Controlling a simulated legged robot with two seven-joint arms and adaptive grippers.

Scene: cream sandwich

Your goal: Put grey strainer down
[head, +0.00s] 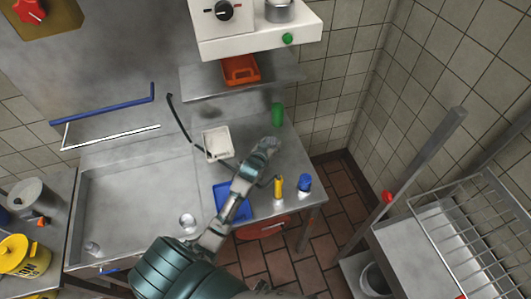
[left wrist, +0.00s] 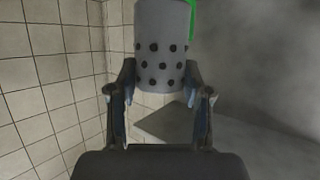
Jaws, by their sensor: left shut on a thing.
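The grey strainer (left wrist: 162,48) is a cylinder with rows of dark holes, seen in the left wrist view. It sits between the two fingers of my left gripper (left wrist: 161,90), which is shut on it. Its top is cut off by the picture edge, and a green strip shows at its upper right. In the head view my left gripper (head: 264,150) is over the right part of the steel counter (head: 255,150). There the strainer is hard to make out against the gripper, and I cannot tell whether it touches the counter. My right gripper is not in view.
Near my left gripper are a green cylinder (head: 277,115), a white tray (head: 217,143), a blue tray (head: 232,202), a yellow bottle (head: 278,187) and a blue-capped container (head: 304,183). A shelf (head: 205,84) overhangs behind. The sink basin (head: 140,205) lies left.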

